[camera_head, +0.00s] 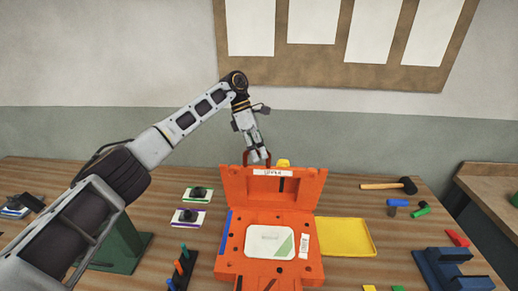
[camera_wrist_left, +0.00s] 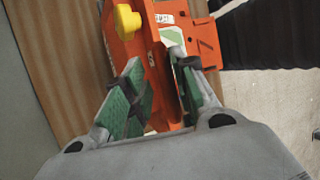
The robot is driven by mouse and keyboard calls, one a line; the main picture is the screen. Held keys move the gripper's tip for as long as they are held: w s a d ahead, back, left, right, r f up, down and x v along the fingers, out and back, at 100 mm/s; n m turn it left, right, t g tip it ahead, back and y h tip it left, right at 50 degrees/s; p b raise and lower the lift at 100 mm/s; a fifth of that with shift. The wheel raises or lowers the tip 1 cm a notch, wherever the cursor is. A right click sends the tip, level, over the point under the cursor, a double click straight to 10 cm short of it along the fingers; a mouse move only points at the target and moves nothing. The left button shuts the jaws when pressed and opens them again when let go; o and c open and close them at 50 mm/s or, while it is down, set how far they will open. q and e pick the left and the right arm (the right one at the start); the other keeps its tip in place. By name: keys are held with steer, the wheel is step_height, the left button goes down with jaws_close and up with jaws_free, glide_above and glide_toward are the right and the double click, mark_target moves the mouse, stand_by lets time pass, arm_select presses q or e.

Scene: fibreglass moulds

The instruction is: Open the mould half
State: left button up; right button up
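The orange mould (camera_head: 227,262) sits on the table in the head view. Its upper half (camera_head: 235,190), labelled UPPER, stands raised at the back and leans upright over the flat lower half. A pale panel with a green corner (camera_head: 270,243) lies in the lower half. My left gripper (camera_head: 258,157) is at the dark red handle (camera_head: 245,158) on top of the raised half. In the left wrist view its green-padded fingers (camera_wrist_left: 158,90) are apart, with orange mould (camera_wrist_left: 155,65) between and beyond them. Whether the pads touch the handle is unclear. My right gripper is not in view.
A yellow tray (camera_head: 345,238) lies right of the mould. A hammer (camera_head: 385,186) and a blue stand (camera_head: 450,270) are further right. A yellow knob (camera_wrist_left: 126,20) shows in the wrist view.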

arm_select(q)
steer(key=shift+o, duration=0.3)
steer(key=shift+w, duration=0.3)
steer(key=shift+s+r, duration=0.3)
steer(key=shift+r, duration=0.05)
steer(key=shift+w, duration=0.1)
steer(key=shift+w+a+r, duration=0.15)
steer(key=shift+w+r, duration=0.1)
steer(key=shift+r, duration=0.15)
steer(key=v, duration=1)
steer(key=shift+r, duration=0.4)
steer(key=shift+a, duration=0.2)
steer(key=shift+s, duration=0.1)
